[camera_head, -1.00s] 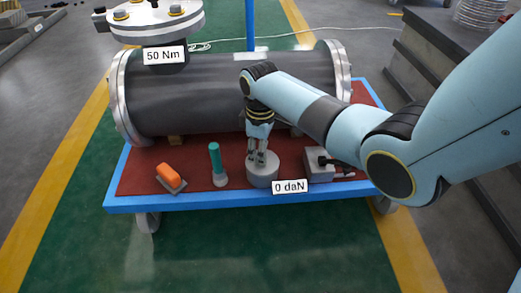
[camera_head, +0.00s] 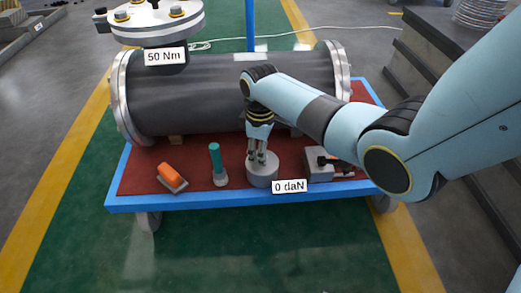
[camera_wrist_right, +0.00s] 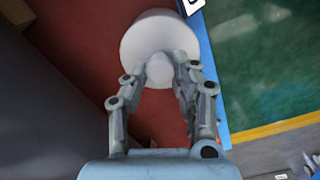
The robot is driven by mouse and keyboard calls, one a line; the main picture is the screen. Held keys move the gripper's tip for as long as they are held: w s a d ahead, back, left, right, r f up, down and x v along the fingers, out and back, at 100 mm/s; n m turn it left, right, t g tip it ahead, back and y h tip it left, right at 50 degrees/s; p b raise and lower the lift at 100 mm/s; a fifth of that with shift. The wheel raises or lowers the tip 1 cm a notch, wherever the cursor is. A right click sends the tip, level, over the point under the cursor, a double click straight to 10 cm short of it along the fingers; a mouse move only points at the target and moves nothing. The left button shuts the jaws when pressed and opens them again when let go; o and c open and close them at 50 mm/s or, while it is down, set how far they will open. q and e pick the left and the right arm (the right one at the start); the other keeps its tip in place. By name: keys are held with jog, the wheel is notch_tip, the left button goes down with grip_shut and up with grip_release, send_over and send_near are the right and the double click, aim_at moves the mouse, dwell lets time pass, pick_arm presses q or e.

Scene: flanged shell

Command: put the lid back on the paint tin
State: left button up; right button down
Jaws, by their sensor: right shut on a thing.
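A short grey cylinder (camera_head: 262,176) stands near the front edge of the cart. In the right wrist view it is a pale round body (camera_wrist_right: 140,42) with a small rounded knob (camera_wrist_right: 160,70) on top. My right gripper (camera_head: 262,158) comes down from above, and its fingers (camera_wrist_right: 168,72) are shut on the knob. No separate lid or open paint tin can be made out. I cannot tell whether the cylinder's top is a loose part. My left gripper is not in view.
A large dark flanged shell (camera_head: 220,90) lies behind on the cart. An orange-topped block (camera_head: 171,177) and a green-handled tool (camera_head: 215,160) stand to the left. A grey block with a dark handle (camera_head: 318,168) is close on the right. The blue cart edge (camera_head: 220,200) is in front.

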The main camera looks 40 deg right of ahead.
dwell(0.8)
jog(key=c, duration=1)
grip_release()
jog(key=shift+o, duration=0.5)
jog(key=o, duration=0.4)
